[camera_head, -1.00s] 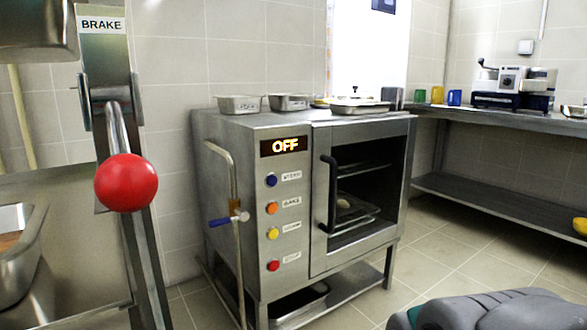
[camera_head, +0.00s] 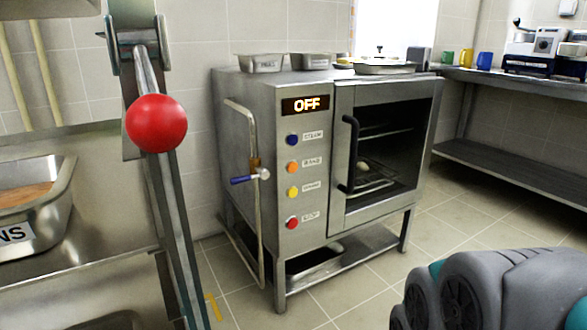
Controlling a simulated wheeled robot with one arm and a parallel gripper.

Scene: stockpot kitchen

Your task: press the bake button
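The steel oven (camera_head: 300,235) stands ahead, with its display (camera_head: 305,104) reading OFF in lit letters. The bake button (camera_head: 292,167) is orange, second from the top in a column on the front panel. Above it is a blue button (camera_head: 292,139); below it are a yellow button (camera_head: 292,192) and a red button (camera_head: 292,222). The label beside the orange button appears to read BAKE. The glass door (camera_head: 385,150) is shut, with something pale on a rack inside. A grey part of my own arm shows at the lower right; my gripper's fingers are not in view.
A brake lever with a red ball knob (camera_head: 156,123) rises in the left foreground. A pipe with a blue-handled tap (camera_head: 247,178) runs along the oven's left side. Steel pans (camera_head: 262,63) sit on top. A counter (camera_head: 520,82) stands at right. Tiled floor (camera_head: 360,285) lies clear before the oven.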

